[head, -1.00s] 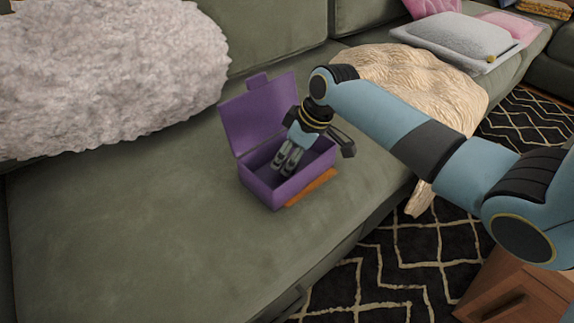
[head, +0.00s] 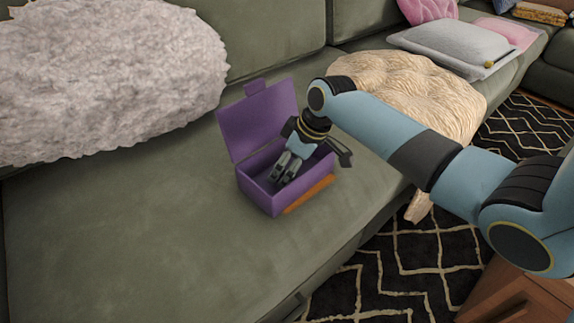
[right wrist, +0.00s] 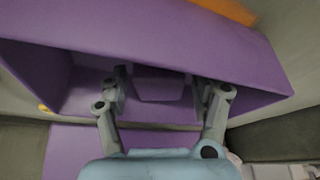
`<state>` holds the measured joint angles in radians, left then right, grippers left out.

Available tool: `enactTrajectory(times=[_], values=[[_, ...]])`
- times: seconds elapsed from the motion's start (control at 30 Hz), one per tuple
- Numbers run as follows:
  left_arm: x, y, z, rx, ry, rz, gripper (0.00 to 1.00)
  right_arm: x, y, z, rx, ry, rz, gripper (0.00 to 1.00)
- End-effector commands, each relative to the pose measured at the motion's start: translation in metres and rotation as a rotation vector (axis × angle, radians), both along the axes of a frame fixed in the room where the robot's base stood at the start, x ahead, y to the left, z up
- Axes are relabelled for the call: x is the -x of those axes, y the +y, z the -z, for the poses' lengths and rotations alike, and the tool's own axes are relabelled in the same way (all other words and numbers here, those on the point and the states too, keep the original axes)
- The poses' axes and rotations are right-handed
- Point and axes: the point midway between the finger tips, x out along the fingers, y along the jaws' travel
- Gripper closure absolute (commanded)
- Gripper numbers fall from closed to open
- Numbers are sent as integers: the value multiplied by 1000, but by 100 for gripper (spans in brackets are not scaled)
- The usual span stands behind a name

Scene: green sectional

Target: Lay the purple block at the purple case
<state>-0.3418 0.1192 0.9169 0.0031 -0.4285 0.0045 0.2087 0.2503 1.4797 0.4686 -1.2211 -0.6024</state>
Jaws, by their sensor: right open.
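The purple case (head: 259,195) stands on the green sofa seat with its lid (head: 258,122) raised at the back. My right gripper (head: 284,178) reaches down into the case from above, its fingers inside the walls. In the right wrist view the purple block (right wrist: 160,86) shows between the two spread fingers, inside the case, with a gap at its sides. The block's lower part is hard to make out against the same-coloured case. In the head view I cannot see the block; the gripper and case walls hide it. My left gripper is not in view.
A flat orange piece (head: 310,193) lies along the case's front right side. A fluffy white cushion (head: 105,75) is at the left, and a cream throw (head: 420,85) lies to the right. The seat in front of the case is clear.

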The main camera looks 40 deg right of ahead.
Motion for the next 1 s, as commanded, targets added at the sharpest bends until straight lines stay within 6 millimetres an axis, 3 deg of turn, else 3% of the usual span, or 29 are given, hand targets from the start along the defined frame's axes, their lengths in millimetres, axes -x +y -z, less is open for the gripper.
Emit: enactTrajectory(times=[0.07, 0.17, 0.5, 0.7, 1.0], values=[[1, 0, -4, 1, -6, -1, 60, 2, -2, -11, 1, -3, 0, 34], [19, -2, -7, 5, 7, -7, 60, 8, -6, -31, 1, -5, -1, 34], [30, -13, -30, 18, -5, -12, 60, 32, -20, -97, 1, -4, -1, 34], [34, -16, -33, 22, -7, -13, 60, 38, -24, -111, 0, -2, 0, 34], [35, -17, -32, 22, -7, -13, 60, 39, -24, -111, -1, -1, 0, 34]])
